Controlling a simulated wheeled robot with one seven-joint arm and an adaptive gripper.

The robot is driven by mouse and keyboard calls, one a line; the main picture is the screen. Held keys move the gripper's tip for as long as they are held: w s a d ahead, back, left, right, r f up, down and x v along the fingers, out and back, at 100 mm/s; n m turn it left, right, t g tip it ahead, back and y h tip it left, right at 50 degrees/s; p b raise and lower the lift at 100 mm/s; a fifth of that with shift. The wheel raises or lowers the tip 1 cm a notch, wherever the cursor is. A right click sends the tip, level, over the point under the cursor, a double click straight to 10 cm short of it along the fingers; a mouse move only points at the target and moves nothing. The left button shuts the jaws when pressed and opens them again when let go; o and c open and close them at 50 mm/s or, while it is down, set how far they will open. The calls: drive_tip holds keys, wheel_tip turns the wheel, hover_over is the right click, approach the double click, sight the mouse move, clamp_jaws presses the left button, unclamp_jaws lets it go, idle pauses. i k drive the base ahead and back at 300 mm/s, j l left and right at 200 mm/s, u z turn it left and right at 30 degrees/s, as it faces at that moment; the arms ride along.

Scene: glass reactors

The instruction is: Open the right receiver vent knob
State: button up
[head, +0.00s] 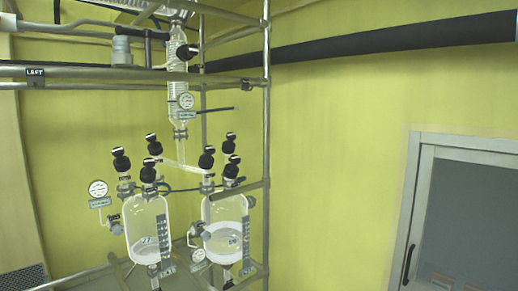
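The right receiver (226,212) is a clear glass vessel in the metal frame, with pale liquid or solid in its lower part. Several black knobs stand on stems above it: one at the left (206,158), one at the back (229,144) and one at the front right (231,169). Their labels are too small to read, so I cannot tell which is the vent knob or whether it is open. The left receiver (148,222) stands beside it with similar black knobs (121,160) on top. My gripper is not in this view.
A metal pipe frame (267,130) surrounds the glassware, with an upright just right of the right receiver. A round gauge (98,188) sits left. A grey door (440,220) is at the right.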

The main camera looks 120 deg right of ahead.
sight(231, 138)
drive_tip(key=z, duration=3.75)
drive_tip(key=i+l+z, duration=0.1)
drive_tip(key=i+l, duration=0.4)
drive_tip(key=i, duration=0.3)
drive_tip(key=i+l+z, duration=0.15)
drive_tip(key=i, duration=0.3)
drive_tip(key=l, duration=0.1)
